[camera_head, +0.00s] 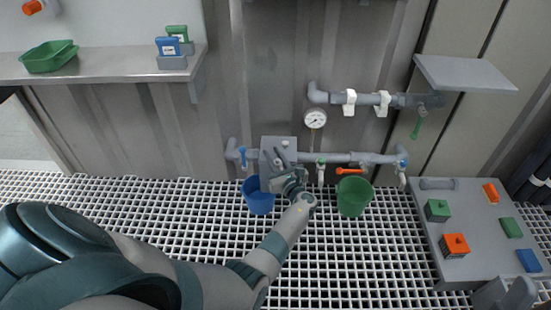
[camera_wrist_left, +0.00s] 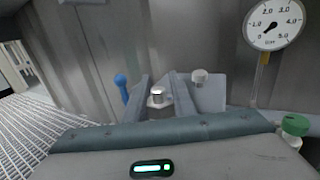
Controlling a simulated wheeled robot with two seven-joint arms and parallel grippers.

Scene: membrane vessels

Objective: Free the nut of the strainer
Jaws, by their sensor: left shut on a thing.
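My left gripper (camera_head: 281,161) is at the grey plate-like housing (camera_head: 268,143) on the lower pipe. In the left wrist view its two fingers (camera_wrist_left: 161,93) stand on either side of a silver nut (camera_wrist_left: 157,95) and are shut on it. The gripper partly hides the housing, so I cannot tell which part is the strainer. My right gripper is not in view.
A blue-handled valve (camera_head: 243,154) is left of the housing, a green-handled one (camera_head: 321,161) right. A gauge (camera_head: 316,119) is above the pipe. A blue bucket (camera_head: 258,198) and a green bucket (camera_head: 353,196) stand below. A grey panel (camera_head: 465,225) with coloured blocks is at right.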

